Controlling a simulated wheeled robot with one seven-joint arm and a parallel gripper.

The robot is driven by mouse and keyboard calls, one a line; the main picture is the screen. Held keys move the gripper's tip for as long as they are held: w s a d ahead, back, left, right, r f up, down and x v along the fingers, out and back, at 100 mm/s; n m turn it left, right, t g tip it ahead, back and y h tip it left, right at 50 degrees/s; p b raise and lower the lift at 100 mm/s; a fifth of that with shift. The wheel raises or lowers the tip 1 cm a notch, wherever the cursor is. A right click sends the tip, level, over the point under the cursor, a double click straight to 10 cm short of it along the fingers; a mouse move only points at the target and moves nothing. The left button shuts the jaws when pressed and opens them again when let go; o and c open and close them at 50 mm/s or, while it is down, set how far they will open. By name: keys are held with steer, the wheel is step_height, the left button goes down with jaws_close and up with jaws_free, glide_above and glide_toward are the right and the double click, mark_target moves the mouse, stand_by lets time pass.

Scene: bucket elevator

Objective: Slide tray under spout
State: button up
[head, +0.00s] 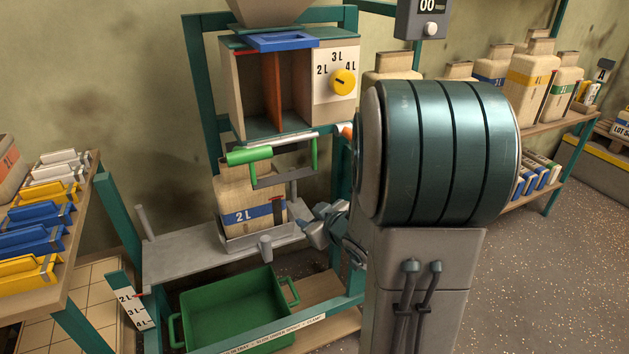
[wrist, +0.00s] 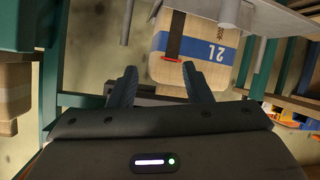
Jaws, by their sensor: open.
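A shallow grey tray (head: 262,239) sits on the grey shelf and holds a tan container (head: 240,198) with a blue 2L band, upright beneath the spout housing. A green handle bar (head: 250,155) crosses in front of the container's top. My gripper (head: 325,224) is at the right of the tray; part of it is hidden by my arm. In the wrist view, its two dark fingers (wrist: 159,76) are apart and empty, and the container (wrist: 196,50) appears upside down beyond them. A green bin with handles (head: 235,308) stands on the lower shelf.
The grey shelf (head: 175,252) has an upright post at its left. A box with a yellow dial (head: 343,82) is above. A rack of coloured clips (head: 38,235) is at the left. Several containers stand on the right shelf (head: 570,122).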

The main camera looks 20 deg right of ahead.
steer(key=s+a+r+m+g+h+p, duration=0.1)
steer(key=s+a+r+m+g+p, duration=0.1)
steer(key=s+r+p, duration=0.4)
steer(key=s+a+r+m+g+h+p, duration=0.2)
steer(key=s+r+g+p, duration=0.3)
steer(key=r, duration=0.6)
steer(key=shift+s+a+m+g+p, duration=0.3)
steer(key=shift+s+a+p, duration=0.45)
steer(key=shift+s+p, duration=0.3)
